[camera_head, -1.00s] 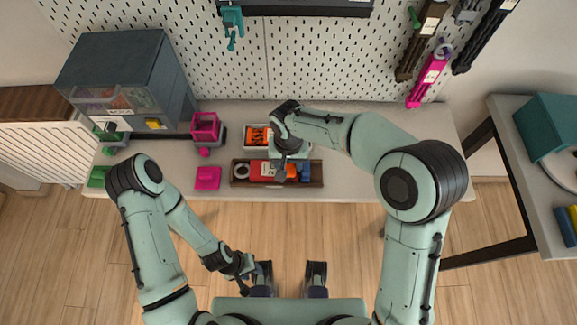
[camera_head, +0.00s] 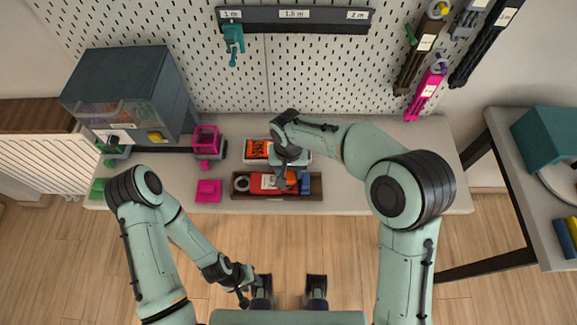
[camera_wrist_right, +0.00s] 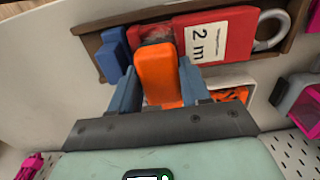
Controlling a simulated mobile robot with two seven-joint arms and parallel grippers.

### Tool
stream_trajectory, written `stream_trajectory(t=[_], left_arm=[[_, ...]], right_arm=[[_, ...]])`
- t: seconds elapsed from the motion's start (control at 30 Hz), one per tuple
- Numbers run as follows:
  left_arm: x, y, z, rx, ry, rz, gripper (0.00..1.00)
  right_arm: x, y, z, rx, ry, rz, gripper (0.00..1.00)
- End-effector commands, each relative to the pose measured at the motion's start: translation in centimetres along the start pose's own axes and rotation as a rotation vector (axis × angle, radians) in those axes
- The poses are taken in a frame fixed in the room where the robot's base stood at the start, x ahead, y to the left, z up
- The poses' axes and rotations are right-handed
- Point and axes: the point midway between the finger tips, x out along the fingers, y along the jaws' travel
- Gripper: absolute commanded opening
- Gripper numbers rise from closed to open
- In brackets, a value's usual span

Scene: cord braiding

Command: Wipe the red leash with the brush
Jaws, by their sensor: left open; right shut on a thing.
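The red leash (camera_head: 262,182) lies in a brown wooden tray (camera_head: 316,194) on the bench. In the right wrist view the leash (camera_wrist_right: 226,22) carries a white "2 m" label and has a grey ring at one end. My right gripper (camera_head: 284,184) is over the tray. In the right wrist view its fingers (camera_wrist_right: 158,88) are shut on the orange brush (camera_wrist_right: 157,72). My left gripper (camera_head: 243,296) is open, low in front of the bench, away from the tray.
A blue block (camera_wrist_right: 113,52) sits in the tray beside the brush. A white bin (camera_head: 250,160) with orange contents stands behind the tray. A magenta piece (camera_head: 208,191) and a magenta fixture (camera_head: 205,141) are to the left. The bench's right part (camera_head: 400,190) is clear.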

Motion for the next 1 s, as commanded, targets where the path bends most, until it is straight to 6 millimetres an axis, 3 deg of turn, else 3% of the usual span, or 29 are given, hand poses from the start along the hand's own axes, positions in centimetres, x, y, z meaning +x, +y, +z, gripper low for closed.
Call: stream_trajectory(t=[0.63,1.0], left_arm=[[2.1,-0.8,0.1,-0.002,-0.007,-0.002,0.43],[2.2,-0.8,0.1,-0.002,-0.007,-0.002,0.43]], right_arm=[[0.1,0.1,4.4,-0.001,-0.007,0.003,0.22],[-0.2,0.0,4.9,0.0,-0.004,0.002,0.22]])
